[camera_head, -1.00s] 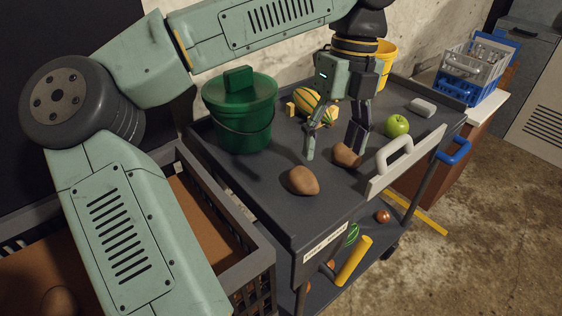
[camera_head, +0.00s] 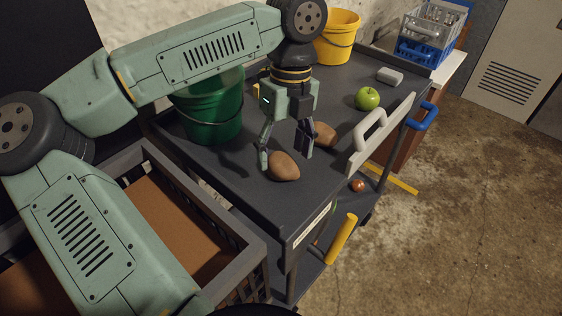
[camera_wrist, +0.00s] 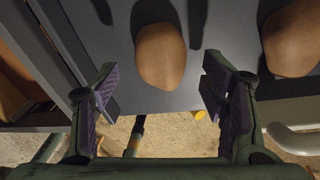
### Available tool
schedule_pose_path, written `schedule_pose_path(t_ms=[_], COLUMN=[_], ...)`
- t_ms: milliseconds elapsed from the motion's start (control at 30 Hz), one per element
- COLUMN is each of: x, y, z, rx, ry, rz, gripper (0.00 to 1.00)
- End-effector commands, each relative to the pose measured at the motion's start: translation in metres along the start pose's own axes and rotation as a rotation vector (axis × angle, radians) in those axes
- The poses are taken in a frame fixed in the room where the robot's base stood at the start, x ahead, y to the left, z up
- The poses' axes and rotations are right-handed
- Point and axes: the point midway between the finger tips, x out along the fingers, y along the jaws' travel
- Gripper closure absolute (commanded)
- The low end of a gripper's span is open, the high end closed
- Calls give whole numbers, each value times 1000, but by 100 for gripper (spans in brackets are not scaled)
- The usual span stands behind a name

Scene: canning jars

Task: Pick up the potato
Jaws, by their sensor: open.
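A brown potato (camera_head: 284,167) lies near the front edge of the cart's dark top. It also shows in the wrist view (camera_wrist: 161,56), beyond and between the fingertips. A second potato (camera_head: 325,135) lies behind it to the right, and in the wrist view it is at the right edge (camera_wrist: 291,40). My gripper (camera_head: 284,158) is open and points down above the cart top, close to the nearer potato. In the wrist view the spread fingers (camera_wrist: 160,87) hold nothing. Whether a finger touches the potato cannot be told.
A green apple (camera_head: 368,98), a white block (camera_head: 390,76) and a yellow bucket (camera_head: 337,38) are farther back. A white handle (camera_head: 372,130) rises at the cart's right edge. A crate (camera_head: 228,232) sits at the front left.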

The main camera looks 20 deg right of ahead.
Motion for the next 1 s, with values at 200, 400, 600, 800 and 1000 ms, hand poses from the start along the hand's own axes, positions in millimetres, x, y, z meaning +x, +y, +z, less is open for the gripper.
schedule_pose_path(t_ms=[200,400,600,800,1000], x=[22,24,24,24,24], y=[0,0,0,0,0], z=[0,0,0,0,0], rx=[2,1,1,1,1], ry=[0,-1,-1,-1,-1], rz=[0,0,0,0,0], gripper=[34,34,45,58,68])
